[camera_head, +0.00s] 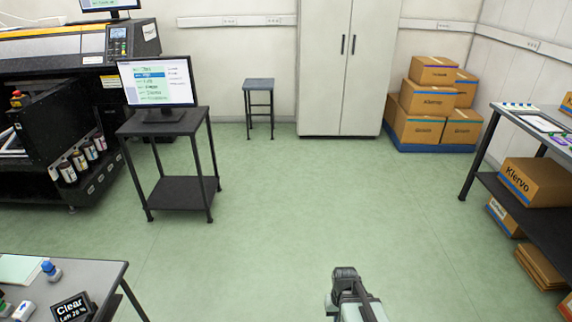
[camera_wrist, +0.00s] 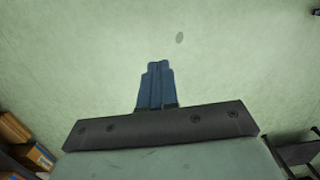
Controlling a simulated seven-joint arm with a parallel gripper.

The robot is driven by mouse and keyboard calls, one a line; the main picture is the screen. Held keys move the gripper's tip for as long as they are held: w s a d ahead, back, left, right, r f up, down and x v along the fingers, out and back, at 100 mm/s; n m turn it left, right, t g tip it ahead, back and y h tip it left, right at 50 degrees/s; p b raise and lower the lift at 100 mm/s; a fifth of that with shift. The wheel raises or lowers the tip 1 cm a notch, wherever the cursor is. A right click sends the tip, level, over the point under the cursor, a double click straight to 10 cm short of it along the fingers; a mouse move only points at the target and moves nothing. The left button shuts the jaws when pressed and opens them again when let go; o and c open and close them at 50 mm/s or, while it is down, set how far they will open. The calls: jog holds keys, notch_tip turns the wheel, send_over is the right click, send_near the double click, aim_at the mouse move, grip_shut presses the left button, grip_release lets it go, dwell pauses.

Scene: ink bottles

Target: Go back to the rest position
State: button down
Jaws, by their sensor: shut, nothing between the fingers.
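My gripper shows in the wrist view (camera_wrist: 157,84), with its two blue fingers pressed together and nothing between them. It hangs over bare green floor (camera_wrist: 90,60). In the head view part of my arm shows at the bottom edge, right of the middle, over open floor; the fingertips are not visible there. The ink bottles (camera_head: 79,160) stand in a row at the front of the large black printer on the left. A small bottle with a blue cap (camera_head: 51,271) stands on the grey table at the lower left.
A monitor stand (camera_head: 184,122) stands left of the middle. A shelf table (camera_head: 538,128) with boxes is at the right. A stool (camera_head: 259,85), a white cabinet (camera_head: 349,60) and stacked cartons (camera_head: 425,100) line the back wall. The floor in the middle (camera_head: 290,210) is clear.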

jog(key=s+f+g, duration=0.2)
jog(key=s+f, duration=0.5)
jog(key=s, duration=0.5)
jog(key=s+f+g, duration=0.3)
jog(key=s+f, duration=0.5)
jog(key=s, duration=0.5)
